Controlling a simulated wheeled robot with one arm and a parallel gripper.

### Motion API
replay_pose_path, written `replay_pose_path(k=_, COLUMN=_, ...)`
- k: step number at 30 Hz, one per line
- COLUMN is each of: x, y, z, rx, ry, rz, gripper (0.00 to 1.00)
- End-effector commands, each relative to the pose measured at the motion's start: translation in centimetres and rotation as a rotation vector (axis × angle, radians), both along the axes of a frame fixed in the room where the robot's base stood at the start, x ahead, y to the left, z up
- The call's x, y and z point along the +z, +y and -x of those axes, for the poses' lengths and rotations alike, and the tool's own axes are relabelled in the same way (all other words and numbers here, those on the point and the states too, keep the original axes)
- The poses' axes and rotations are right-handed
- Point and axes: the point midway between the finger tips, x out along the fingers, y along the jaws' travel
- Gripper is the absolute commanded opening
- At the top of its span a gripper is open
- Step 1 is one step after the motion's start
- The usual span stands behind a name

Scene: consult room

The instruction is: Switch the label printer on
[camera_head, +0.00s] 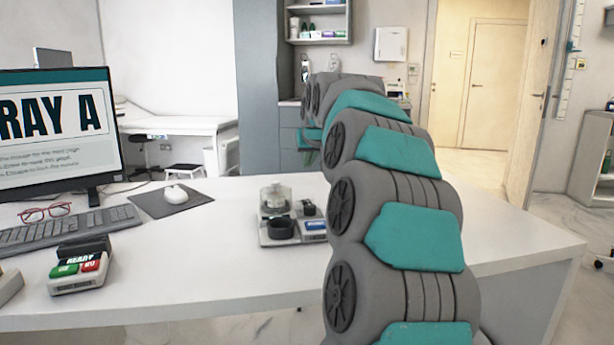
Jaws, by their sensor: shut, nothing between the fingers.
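No device in view can be surely told as the label printer. A small device (80,268) with a dark "READY" panel and green and red buttons stands on the desk at the left. A grey unit (290,228) with a clear cover, a black ring and a blue label stands mid-desk, just left of my arm. A pale device (394,88), small and partly hidden, shows at the back beyond my arm. My arm stretches away toward the back counter. My gripper is hidden behind the arm's links, and whatever it faces there cannot be seen.
The white desk (200,275) holds a monitor (50,130), keyboard (70,230), red glasses (46,212) and a mouse (175,194). A tall grey cabinet (258,90) and shelves (320,22) stand behind. An open doorway (480,100) is at the right. The desk's right end is clear.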

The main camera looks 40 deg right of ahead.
Motion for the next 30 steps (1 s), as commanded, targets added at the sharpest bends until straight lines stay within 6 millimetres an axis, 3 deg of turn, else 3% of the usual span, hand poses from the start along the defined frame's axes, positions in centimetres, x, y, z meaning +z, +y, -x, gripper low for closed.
replay_pose_path(k=7, x=2.6, y=0.8, z=1.7, rx=-0.001, ry=-0.004, rz=0.001, gripper=0.0)
replay_pose_path(k=27, x=2.9, y=1.0, z=1.9, rx=-0.001, ry=0.0, rz=-0.001, gripper=0.0)
replay_pose_path(k=30, x=2.8, y=1.8, z=1.9, rx=0.011, ry=-0.001, rz=-0.009, gripper=0.0)
